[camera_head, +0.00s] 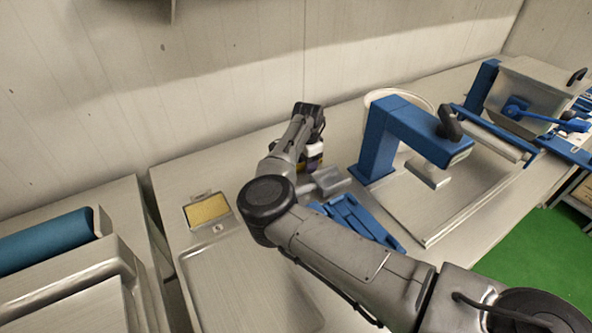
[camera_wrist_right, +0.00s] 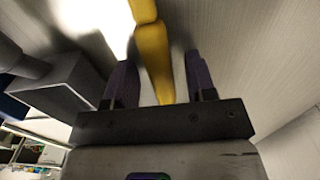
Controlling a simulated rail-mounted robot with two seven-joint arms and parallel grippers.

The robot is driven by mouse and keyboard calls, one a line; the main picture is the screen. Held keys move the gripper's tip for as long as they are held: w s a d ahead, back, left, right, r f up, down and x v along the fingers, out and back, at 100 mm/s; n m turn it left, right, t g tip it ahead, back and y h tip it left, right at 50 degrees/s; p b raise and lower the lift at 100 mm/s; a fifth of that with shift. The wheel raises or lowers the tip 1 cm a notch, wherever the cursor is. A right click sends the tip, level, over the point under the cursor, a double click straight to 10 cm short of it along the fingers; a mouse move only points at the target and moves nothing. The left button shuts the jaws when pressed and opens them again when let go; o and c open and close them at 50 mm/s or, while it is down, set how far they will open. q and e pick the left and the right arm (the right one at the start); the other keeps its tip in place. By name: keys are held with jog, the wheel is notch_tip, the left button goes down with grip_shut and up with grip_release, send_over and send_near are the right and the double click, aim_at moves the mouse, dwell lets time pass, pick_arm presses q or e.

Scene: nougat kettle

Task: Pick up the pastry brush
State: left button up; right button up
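A yellow, tapered handle-like piece (camera_wrist_right: 153,55) runs between the two dark fingers of my right gripper (camera_wrist_right: 161,78) in the right wrist view. I take it for the pastry brush's handle; no bristles show. Gaps are visible on both sides of it, so the fingers are open around it without gripping. In the head view my right gripper (camera_head: 312,156) is at the back of the table, partly hidden by my own arm. My left gripper is not in view.
A grey metal piece (camera_head: 327,181) and a blue slatted frame (camera_head: 362,222) lie close in front of the gripper. A blue-armed machine (camera_head: 378,140) stands to the right. A small tray with a yellow pad (camera_head: 208,210) lies to the left. The wall is close behind.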

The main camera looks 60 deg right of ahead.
jog(key=c, duration=0.9)
jog(key=shift+r, duration=0.5)
notch_tip(320, 180, up, 8)
jog(key=p, duration=0.2)
jog(key=shift+f+p, duration=0.1)
jog(key=shift+p, duration=0.2)
jog(key=shift+r, duration=0.6)
